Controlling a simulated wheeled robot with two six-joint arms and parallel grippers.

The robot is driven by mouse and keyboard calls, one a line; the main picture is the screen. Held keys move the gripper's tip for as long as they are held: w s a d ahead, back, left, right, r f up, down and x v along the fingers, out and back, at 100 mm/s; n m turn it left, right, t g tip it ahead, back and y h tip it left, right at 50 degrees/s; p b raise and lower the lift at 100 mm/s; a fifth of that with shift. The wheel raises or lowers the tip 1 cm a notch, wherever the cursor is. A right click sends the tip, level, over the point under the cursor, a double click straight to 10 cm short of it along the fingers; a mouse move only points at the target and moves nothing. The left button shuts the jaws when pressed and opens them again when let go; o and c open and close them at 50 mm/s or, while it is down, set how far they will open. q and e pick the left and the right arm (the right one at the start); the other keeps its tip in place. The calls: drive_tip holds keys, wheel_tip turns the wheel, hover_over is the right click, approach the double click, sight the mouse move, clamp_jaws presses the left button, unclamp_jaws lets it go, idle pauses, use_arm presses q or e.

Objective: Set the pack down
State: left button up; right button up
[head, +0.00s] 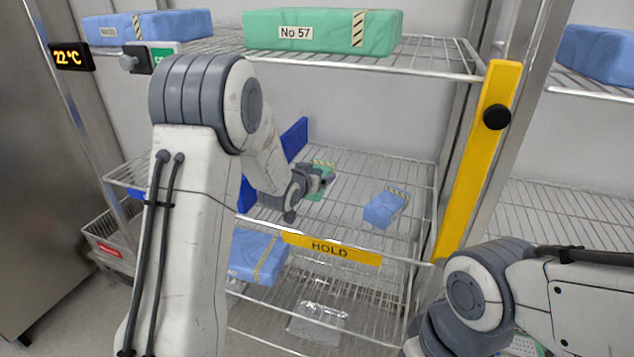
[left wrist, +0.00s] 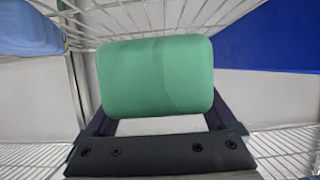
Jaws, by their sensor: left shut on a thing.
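A small green pack with a striped label (head: 319,193) is in my left gripper (head: 318,181), over the wire shelf (head: 345,158) with the yellow HOLD label (head: 331,249). In the left wrist view the green pack (left wrist: 155,77) fills the space between the two dark fingers of the left gripper (left wrist: 158,118). I cannot tell whether the pack touches the wires. A small blue pack (head: 384,209) lies on the same shelf, to the right of the held pack and apart from it. My right gripper is not in view; only its arm shows at the lower right.
A blue upright panel (head: 294,139) stands left of the held pack. The shelf above carries a large green pack (head: 322,31) and a blue pack (head: 147,25). A blue pack (head: 256,258) and a clear pack (head: 318,322) lie below. A yellow post (head: 478,165) stands right.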

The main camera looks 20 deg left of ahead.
use_arm(q)
drive_tip(key=w+a+f, duration=0.1)
drive_tip(key=w+f, duration=0.1)
drive_tip(key=w+a+f+p, duration=0.1)
drive_tip(key=w, duration=0.1)
drive_tip(key=shift+w+a, duration=0.1)
drive_tip(key=shift+a, duration=0.25)
wheel_tip(320, 180, down, 3)
drive_tip(key=shift+p, duration=0.45)
drive_tip(key=shift+f, duration=0.5)
drive_tip(key=shift+f, duration=0.1)
drive_tip(key=o, duration=1.3)
drive_tip(key=shift+o, duration=0.2)
